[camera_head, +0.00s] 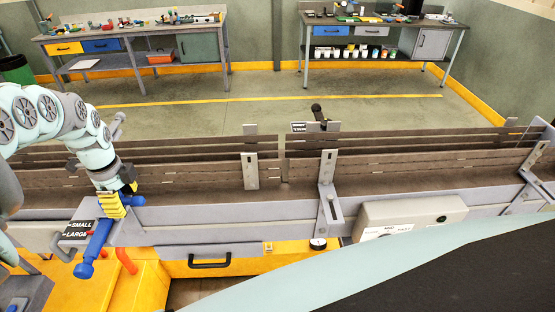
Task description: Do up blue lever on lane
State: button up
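The blue lever (97,245) is at the left of the lane, beside a plate marked SMALL and LARGE (78,231). It slants from a round knob at lower left up to the right, and a blue piece also shows right of my gripper's fingers. My gripper (112,206), with yellow fingers, points down over the lever's upper part. The fingers overlap the lever in this view; I cannot tell whether they touch it or are closed on it. The lane (218,214) runs across the picture with brown side boards.
A grey box (411,215) and upright brackets (328,180) are on the lane's front. Two workbenches stand behind, with open floor between.

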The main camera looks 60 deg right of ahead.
aim_at(122, 199)
jog(key=shift+r, duration=0.1)
notch_tip(122, 199, up, 6)
jog(key=shift+w+f, duration=0.1)
jog(key=shift+w, duration=0.05)
jog(key=shift+r, duration=0.8)
jog(key=shift+d, duration=0.1)
